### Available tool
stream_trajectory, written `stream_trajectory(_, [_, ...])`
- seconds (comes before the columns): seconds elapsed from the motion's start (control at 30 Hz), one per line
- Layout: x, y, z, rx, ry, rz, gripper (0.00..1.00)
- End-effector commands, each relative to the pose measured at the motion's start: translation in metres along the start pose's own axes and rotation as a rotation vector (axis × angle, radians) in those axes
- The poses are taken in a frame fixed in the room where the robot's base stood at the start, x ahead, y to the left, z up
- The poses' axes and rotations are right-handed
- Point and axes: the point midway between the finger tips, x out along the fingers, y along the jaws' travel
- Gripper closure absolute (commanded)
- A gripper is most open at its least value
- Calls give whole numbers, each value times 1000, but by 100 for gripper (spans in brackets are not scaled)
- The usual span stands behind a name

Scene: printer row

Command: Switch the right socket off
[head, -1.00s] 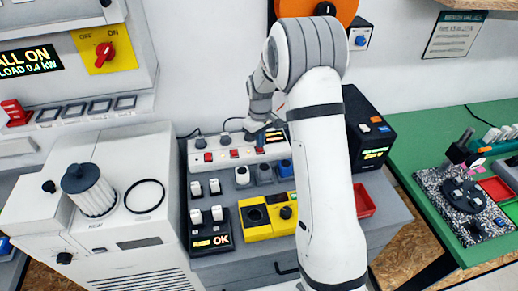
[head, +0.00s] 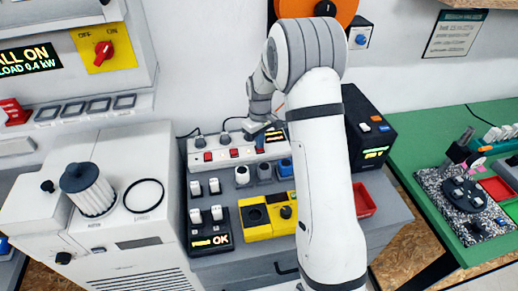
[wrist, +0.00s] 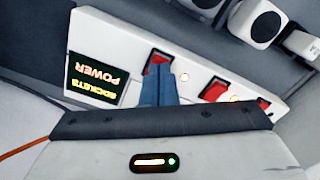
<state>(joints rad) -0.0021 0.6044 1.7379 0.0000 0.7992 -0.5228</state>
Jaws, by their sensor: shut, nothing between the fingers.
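The white socket strip (head: 222,157) lies along the wall at the back of the grey cabinet, with three red rocker switches and a small lit display. The right switch, nearest the display, shows in the wrist view (wrist: 157,60), partly hidden by my fingers. The middle switch (wrist: 214,89) has a lit lamp too. My gripper (wrist: 158,72) is shut and empty, its blue fingertips over the right switch; I cannot tell whether they touch it. In the head view, my gripper (head: 260,140) is above the strip's right part.
Plugs or knobs (head: 264,172) stand just in front of the strip. A yellow device (head: 257,222) and a black device reading OK (head: 211,240) sit nearer. A black box (head: 370,135) and a red tray (head: 363,201) are to the right, beside my arm.

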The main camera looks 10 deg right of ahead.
Motion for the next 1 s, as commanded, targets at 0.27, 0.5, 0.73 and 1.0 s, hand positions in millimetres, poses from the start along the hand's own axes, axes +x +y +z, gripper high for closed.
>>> stream_trajectory(0.27, [5, 0, 0, 0, 0, 0, 100])
stream_trajectory(0.5, [9, 0, 0, 0, 0, 0, 100])
stream_trajectory(0.73, [12, 0, 0, 0, 0, 0, 100])
stream_trajectory(1.0, [13, 1, 1, 2, -1, 0, 100])
